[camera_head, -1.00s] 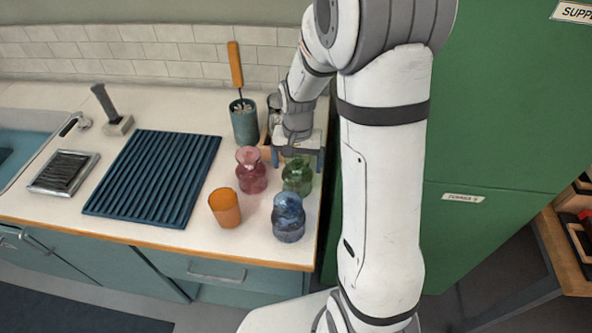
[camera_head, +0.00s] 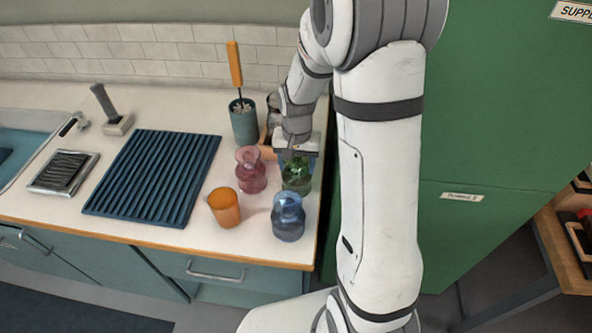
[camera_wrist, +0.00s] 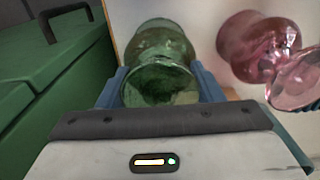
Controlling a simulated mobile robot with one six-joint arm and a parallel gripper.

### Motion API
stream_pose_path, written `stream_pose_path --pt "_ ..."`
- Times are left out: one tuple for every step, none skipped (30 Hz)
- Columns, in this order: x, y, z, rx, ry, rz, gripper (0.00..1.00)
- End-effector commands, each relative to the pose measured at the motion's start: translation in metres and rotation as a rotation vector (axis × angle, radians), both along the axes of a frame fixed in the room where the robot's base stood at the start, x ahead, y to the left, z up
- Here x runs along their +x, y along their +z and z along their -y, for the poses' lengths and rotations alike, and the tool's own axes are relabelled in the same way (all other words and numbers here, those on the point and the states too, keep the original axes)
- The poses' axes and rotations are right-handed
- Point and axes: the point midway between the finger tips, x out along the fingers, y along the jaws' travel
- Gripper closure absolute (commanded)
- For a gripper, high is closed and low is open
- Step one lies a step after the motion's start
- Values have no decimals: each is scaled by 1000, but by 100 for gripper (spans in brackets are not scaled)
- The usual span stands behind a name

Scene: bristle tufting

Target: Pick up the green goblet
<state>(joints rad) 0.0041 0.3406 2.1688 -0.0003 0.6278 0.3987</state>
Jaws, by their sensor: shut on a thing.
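The green goblet (camera_head: 297,176) is clear glass and stands at the right end of the counter, behind the blue goblet (camera_head: 288,216) and right of the pink goblet (camera_head: 251,170). In the wrist view the green goblet (camera_wrist: 160,65) sits between the two blue fingers of my gripper (camera_wrist: 161,88), one on each side, and the gripper is shut on it. In the head view my gripper (camera_head: 297,162) is at the goblet's upper part and partly hides it. The pink goblet (camera_wrist: 260,48) is close on the right in the wrist view.
An orange cup (camera_head: 224,207) stands front left of the goblets. A ribbed blue drying mat (camera_head: 155,177) lies further left. A teal pot with a brush (camera_head: 244,122) stands behind. A green cabinet (camera_head: 490,130) rises just right of the counter.

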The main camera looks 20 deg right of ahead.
Motion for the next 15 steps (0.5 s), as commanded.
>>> stream_pose_path --pt "-2 -4 0 1 0 -7 64" --pt "-2 -4 0 0 0 -8 66" --pt "-2 -4 0 0 0 -8 70" --pt "-2 -4 0 0 0 -8 70" --pt "-2 -4 0 0 0 -8 70" --pt "-3 -4 0 0 0 -9 70" --pt "-3 -4 0 0 0 -9 70" --pt "-3 -5 0 1 1 -9 70" --pt "-3 -5 0 1 1 -9 70" --pt "-3 -4 0 1 1 -9 70" --pt "-3 -3 0 1 1 -9 70" --pt "-3 0 0 1 1 -9 70" --pt "-3 4 -1 0 1 -9 70" --pt "-2 8 -1 1 1 -6 70" --pt "-2 15 -1 0 1 -5 70"
